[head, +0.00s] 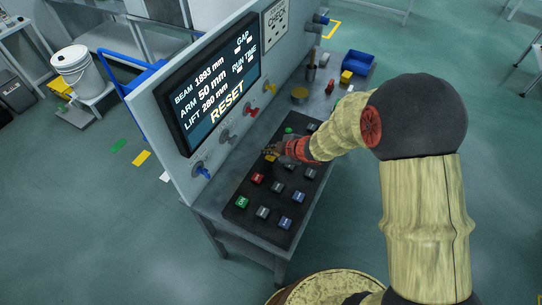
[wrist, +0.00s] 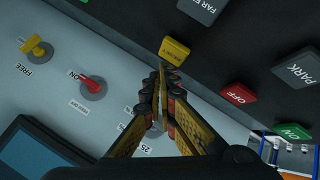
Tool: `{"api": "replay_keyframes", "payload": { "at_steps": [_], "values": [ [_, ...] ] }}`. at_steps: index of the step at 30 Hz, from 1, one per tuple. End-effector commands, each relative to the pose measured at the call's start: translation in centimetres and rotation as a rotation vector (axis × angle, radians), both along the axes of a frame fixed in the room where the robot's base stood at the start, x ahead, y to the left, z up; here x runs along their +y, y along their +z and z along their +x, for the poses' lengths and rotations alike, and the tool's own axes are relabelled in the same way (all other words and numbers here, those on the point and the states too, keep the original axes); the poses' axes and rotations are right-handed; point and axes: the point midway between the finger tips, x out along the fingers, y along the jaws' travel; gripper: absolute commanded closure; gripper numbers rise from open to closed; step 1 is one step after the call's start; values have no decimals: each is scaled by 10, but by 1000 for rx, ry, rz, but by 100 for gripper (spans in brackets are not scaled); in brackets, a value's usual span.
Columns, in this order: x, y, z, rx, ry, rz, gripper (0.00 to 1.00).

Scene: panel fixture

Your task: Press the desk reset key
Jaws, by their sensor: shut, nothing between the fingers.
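The desk key panel (head: 248,211) is a dark slab with several coloured keys. A yellow key (wrist: 176,48) sits near its edge by the upright panel; its label is small and hard to read. In the head view the yellow key (head: 270,158) shows partly beside the fingers. My gripper (wrist: 164,72) is shut and empty, its fingertips at the near edge of the yellow key. Whether they touch it I cannot tell. In the head view my gripper (head: 270,150) is over the panel's far side. The screen (head: 215,90) shows "RESET" in large letters.
A red OFF key (wrist: 238,94), a grey PARK key (wrist: 298,69) and a green ON key (wrist: 294,132) lie to the right. Upright-panel knobs include a red one (wrist: 92,84) and a yellow one (wrist: 37,49). A blue bin (head: 357,63) stands farther along the desk.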

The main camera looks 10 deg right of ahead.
Motion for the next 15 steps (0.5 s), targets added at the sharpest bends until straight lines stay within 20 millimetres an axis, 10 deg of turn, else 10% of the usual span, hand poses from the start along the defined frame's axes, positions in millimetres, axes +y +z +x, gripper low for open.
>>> {"api": "replay_keyframes", "payload": {
  "at_steps": [15],
  "values": [
    [0, -8, 0, 0, 0, 0, 100]
  ]
}}
